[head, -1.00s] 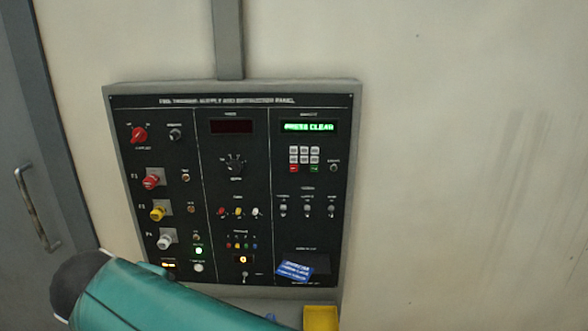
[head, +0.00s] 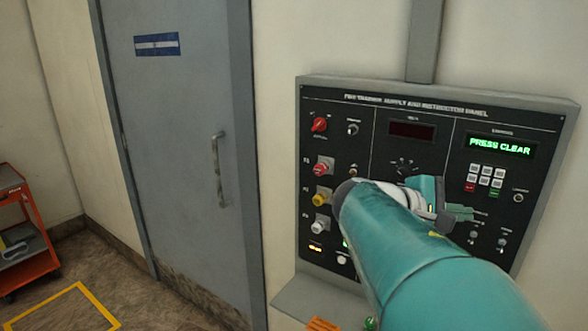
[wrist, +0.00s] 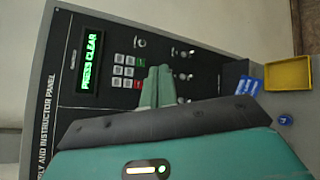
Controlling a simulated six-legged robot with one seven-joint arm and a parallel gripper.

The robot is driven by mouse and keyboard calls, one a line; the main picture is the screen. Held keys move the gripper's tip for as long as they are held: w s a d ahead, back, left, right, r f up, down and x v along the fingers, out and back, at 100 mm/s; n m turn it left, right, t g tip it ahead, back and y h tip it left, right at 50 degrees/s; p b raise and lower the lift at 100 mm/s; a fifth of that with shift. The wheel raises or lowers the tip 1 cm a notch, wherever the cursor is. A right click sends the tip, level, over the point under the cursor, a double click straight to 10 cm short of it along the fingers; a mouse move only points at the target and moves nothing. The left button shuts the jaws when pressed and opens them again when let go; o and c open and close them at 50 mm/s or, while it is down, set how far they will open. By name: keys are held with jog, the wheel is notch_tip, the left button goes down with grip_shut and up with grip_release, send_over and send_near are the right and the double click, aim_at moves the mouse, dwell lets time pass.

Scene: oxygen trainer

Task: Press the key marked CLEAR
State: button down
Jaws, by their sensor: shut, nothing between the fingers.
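The instructor panel (head: 400,150) is black with a grey frame. Its green display (head: 500,146) reads PRESS CLEAR; the display also shows in the wrist view (wrist: 90,62). Below it is a small keypad (head: 485,175) with pale keys, a red key (head: 470,187) and a green key (head: 497,183). The key labels are too small to read, so I cannot tell which is CLEAR. My gripper (head: 468,213) is shut and empty, just below the keypad in the head view. In the wrist view my fingers (wrist: 157,86) are beside the keypad (wrist: 122,70); contact cannot be told.
Red, yellow and white knobs (head: 322,196) line the panel's left side. Toggle switches (head: 502,242) sit below the keypad. The wrist view shows a yellow tray (wrist: 288,74) and a blue tag (wrist: 247,86). A grey door (head: 180,130) and red cart (head: 22,235) stand left.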

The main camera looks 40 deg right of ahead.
jog(key=shift+w+d, duration=0.3)
jog(key=shift+d, duration=1.1)
jog(key=shift+w+d, duration=0.35)
jog(key=shift+d, duration=1.1)
jog(key=shift+w+d, duration=0.3)
jog(key=shift+d, duration=1.1)
jog(key=shift+d, duration=0.1)
jog(key=shift+w+d, duration=0.1)
jog(key=shift+d, duration=0.2)
jog(key=shift+d, duration=0.35)
jog(key=shift+a, duration=0.75)
jog(key=shift+a, duration=0.15)
jog(key=a, duration=0.2)
jog(key=s+a, duration=0.1)
jog(key=a, duration=0.1)
jog(key=shift+s+a, duration=0.1)
jog(key=shift+a, duration=0.2)
